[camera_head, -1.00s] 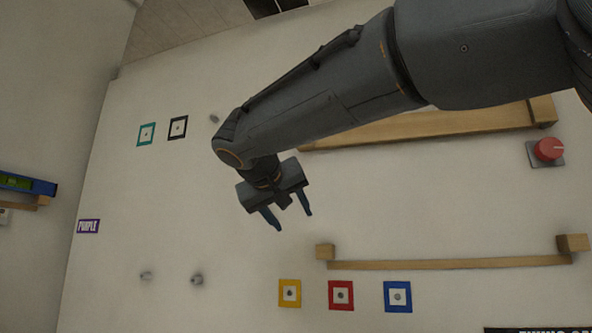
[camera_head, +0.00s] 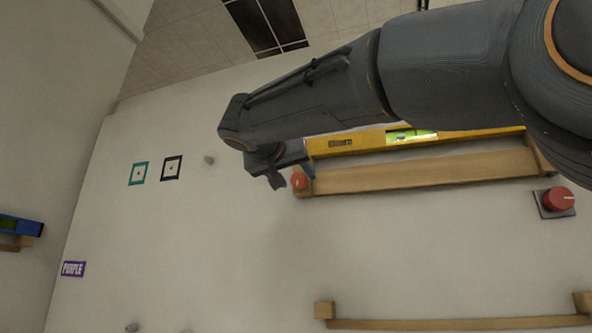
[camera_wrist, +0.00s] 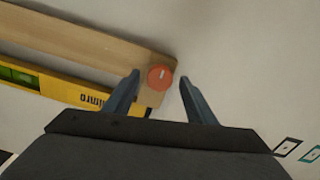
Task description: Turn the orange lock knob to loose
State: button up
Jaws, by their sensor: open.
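The orange lock knob (camera_wrist: 160,77) is a round knob with a pale mark, on the end block of a wooden rail (camera_wrist: 90,45). In the wrist view it lies between the two open fingers of my gripper (camera_wrist: 159,90), apart from both as far as I can see. In the head view the knob (camera_head: 299,181) shows at the left end of the wooden rail (camera_head: 420,172). My gripper (camera_head: 290,180) is beside it there, partly covering the end block. Whether the fingers reach past the knob's face is not clear.
A yellow level (camera_head: 350,143) rests along the rail; it also shows in the wrist view (camera_wrist: 60,88). A red knob on a grey plate (camera_head: 558,200) is at the right. A lower wooden rail (camera_head: 450,323) runs below. The wall between is clear.

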jog(key=shift+w+d, duration=0.2)
jog(key=shift+w, duration=0.1)
jog(key=c, duration=1)
jog(key=shift+c, duration=0.2)
